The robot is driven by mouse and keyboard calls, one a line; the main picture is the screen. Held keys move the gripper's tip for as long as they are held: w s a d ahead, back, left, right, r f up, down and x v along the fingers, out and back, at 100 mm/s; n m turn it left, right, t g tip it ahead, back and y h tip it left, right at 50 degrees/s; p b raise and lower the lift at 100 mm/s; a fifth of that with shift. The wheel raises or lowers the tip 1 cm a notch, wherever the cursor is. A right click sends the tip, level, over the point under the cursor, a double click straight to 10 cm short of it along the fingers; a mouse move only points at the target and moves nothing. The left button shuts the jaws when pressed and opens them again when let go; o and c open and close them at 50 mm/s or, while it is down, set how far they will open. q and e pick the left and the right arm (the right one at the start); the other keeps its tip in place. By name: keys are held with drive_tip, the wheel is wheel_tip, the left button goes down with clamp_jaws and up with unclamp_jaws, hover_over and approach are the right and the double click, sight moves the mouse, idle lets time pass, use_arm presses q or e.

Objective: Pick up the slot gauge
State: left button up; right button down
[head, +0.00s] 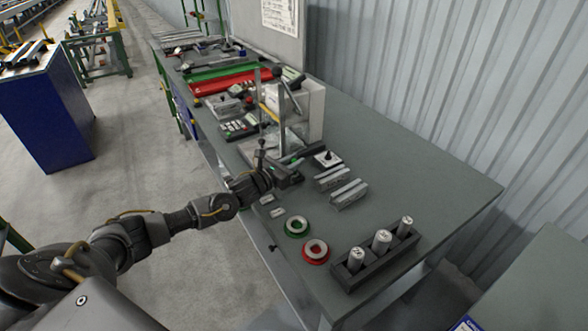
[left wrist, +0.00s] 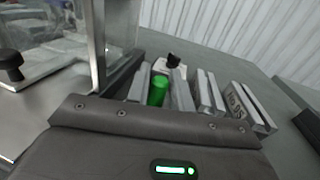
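My left gripper (head: 285,178) is low over the table, just left of two metal profile blocks (head: 348,194). In the left wrist view a green cylinder (left wrist: 158,90) shows between its two fingers (left wrist: 162,84), close to both. The cylinder may be the grip of the slot gauge; its lower part is hidden by the gripper body. In the head view only a bit of green (head: 291,160) shows beside the gripper. I cannot tell whether the fingers press on the cylinder. My right gripper is not in view.
A clear-panelled fixture (head: 270,115) stands just behind the gripper. A white plate with a black knob (head: 327,159) lies beyond it. A green ring (head: 297,227), a red ring (head: 316,251) and a dark block with three cylinders (head: 375,262) are nearer. The table's right side is free.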

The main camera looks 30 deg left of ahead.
use_arm(q)
clamp_jaws()
drive_tip(key=shift+r, duration=0.15)
